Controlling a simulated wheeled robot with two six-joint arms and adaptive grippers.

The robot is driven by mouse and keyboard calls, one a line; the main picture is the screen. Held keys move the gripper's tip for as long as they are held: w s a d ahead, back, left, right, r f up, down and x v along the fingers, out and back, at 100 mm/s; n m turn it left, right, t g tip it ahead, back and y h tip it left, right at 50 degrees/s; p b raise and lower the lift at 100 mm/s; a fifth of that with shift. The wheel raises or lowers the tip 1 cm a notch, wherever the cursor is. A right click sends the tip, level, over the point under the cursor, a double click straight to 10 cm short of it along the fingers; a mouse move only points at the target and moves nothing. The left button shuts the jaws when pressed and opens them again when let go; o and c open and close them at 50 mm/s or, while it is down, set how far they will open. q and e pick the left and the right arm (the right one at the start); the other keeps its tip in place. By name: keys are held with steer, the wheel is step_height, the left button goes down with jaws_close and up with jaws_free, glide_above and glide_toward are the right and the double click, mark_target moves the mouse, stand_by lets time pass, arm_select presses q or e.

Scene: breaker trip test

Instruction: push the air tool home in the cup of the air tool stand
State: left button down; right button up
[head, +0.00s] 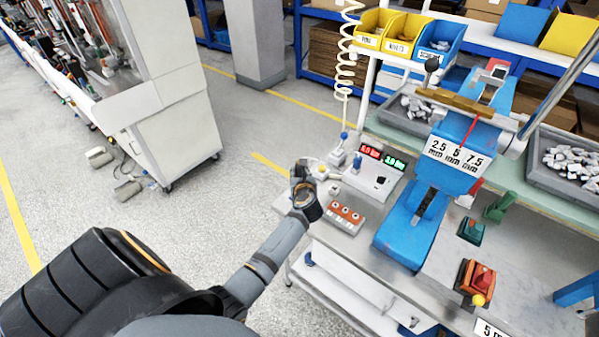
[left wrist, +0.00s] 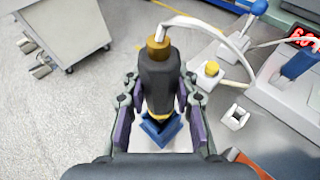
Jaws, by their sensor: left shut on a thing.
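My left gripper (head: 303,172) is over the left end of the bench in the head view. In the left wrist view its two fingers (left wrist: 159,112) are closed on both sides of the air tool (left wrist: 158,80). The tool has a dark body, a brass fitting at one end and a pale hose leading off to the right. A blue V-shaped part (left wrist: 160,130) shows between the fingers at the tool's other end. I cannot tell whether it belongs to the stand. The stand's cup is not clearly visible, so the tool's seating cannot be told. My right gripper is not in view.
A box with a yellow button (left wrist: 207,72) and a small white bracket (left wrist: 235,117) are right of the tool. A red-and-green display unit (head: 372,175), an orange block with several knobs (head: 345,217) and a blue press (head: 415,215) stand further right. Open floor lies left.

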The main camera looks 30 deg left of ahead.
arm_select(q)
steer(key=shift+f+b, duration=0.8)
steer(key=shift+f, duration=0.15)
steer(key=c, duration=1)
jaws_free()
steer(key=shift+o, duration=0.2)
steer(key=v, duration=0.7)
steer(key=shift+s+d, duration=0.15)
steer(key=shift+d, duration=0.05)
steer(key=shift+r, duration=0.1)
